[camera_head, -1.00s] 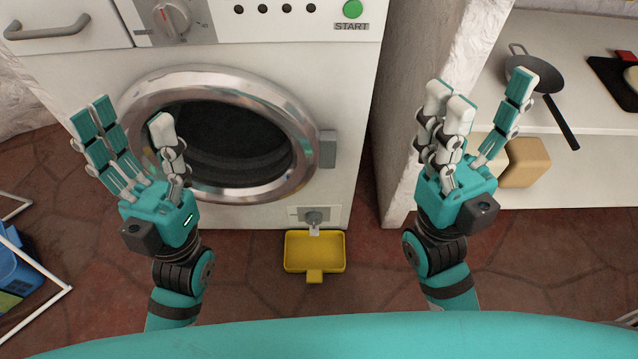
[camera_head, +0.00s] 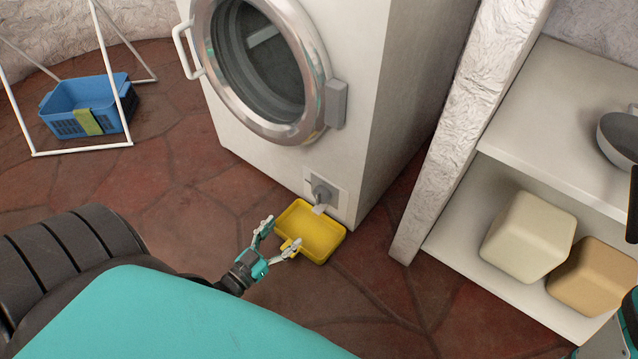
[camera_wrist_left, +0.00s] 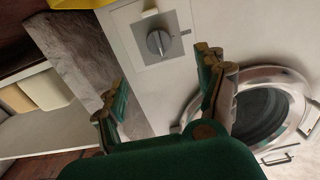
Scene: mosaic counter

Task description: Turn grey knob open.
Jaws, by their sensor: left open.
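The grey knob (camera_head: 322,192) sits on a small pale panel low on the front of the white washing machine (camera_head: 375,110), with a small light spout below it. In the left wrist view the knob (camera_wrist_left: 158,42) is round with a raised grip bar, on a square plate. My left gripper (camera_head: 280,237) is open, its fingers apart at the near-left edge of the yellow tray (camera_head: 322,236). It is apart from the knob. In the wrist view its fingers (camera_wrist_left: 163,78) stand either side of the picture's middle, with the knob beyond them. My right gripper is not in view.
The yellow tray lies on the floor below the knob. The machine's round door (camera_head: 316,90) is above. A white shelf (camera_head: 455,232) with two rounded blocks stands at right, and a blue basket (camera_head: 75,105) is far left. Floor between machine and shelf is clear.

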